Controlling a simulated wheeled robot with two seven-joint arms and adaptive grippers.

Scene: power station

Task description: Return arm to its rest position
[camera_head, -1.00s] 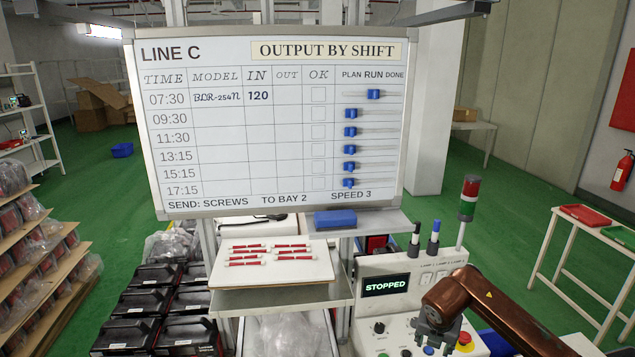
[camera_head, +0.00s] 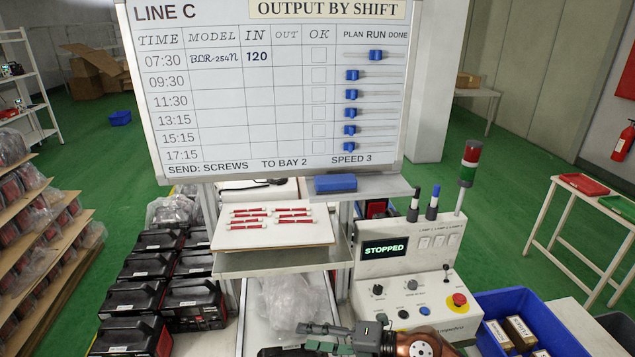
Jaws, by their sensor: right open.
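My right arm (camera_head: 412,343) shows at the bottom edge, copper-brown with a dark gripper. My right gripper (camera_head: 312,338) points left, in front of the control panel and over the near end of the tray with clear plastic bags. Its fingers are apart, and I see nothing between them. Part of the arm is cut off by the lower edge. My left gripper is not in view.
The control panel (camera_head: 385,268) reads STOPPED and has a red button (camera_head: 459,299). A blue bin (camera_head: 540,318) with boxes is right; black cases (camera_head: 195,303) stand left.

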